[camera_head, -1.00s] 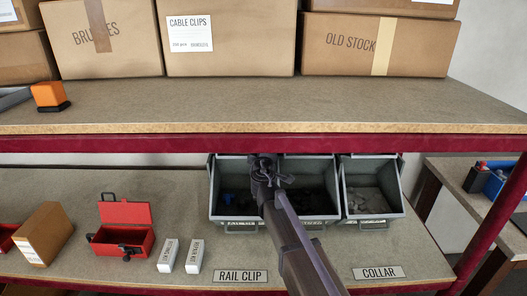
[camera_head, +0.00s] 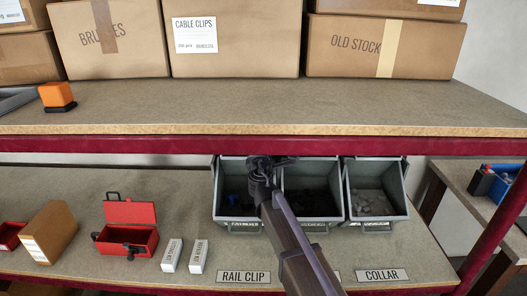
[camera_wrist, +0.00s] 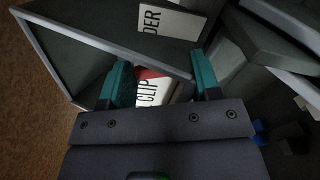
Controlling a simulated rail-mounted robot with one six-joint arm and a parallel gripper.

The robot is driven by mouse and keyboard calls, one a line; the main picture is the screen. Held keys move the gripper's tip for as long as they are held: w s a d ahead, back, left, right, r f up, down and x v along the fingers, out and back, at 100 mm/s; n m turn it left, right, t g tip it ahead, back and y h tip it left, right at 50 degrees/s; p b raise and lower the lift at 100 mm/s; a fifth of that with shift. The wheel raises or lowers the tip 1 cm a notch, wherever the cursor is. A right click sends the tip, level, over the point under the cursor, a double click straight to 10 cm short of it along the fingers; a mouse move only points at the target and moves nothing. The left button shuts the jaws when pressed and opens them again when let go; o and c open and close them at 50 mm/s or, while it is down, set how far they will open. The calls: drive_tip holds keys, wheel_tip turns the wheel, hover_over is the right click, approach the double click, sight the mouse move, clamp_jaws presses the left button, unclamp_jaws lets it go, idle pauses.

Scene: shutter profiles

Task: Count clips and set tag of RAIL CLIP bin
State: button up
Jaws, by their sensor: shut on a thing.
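My gripper (camera_head: 272,162) is above the area where the left and middle bins meet. In the wrist view, its teal fingers (camera_wrist: 164,84) are shut on a red and white tag (camera_wrist: 152,88) lettered CLIP. A white card (camera_wrist: 180,22) ending in DER shows beyond a grey rim; I cannot tell whether it joins the tag. The bin fronts are partly hidden by my arm.
The middle bin (camera_head: 332,212) and right bin (camera_head: 374,215) stand alongside, with a COLLAR label (camera_head: 382,275) below. The upper shelf edge (camera_head: 200,145) is close above my gripper. A red toolbox (camera_head: 125,240) and two white boxes (camera_head: 185,256) stand to the left.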

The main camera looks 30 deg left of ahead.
drive_tip(key=shift+n, duration=0.5)
drive_tip(key=shift+s+a, duration=0.1)
drive_tip(key=o, duration=0.9)
drive_tip(key=v, duration=1)
drive_tip(key=shift+s+d, duration=0.2)
drive_tip(key=shift+s, duration=0.1)
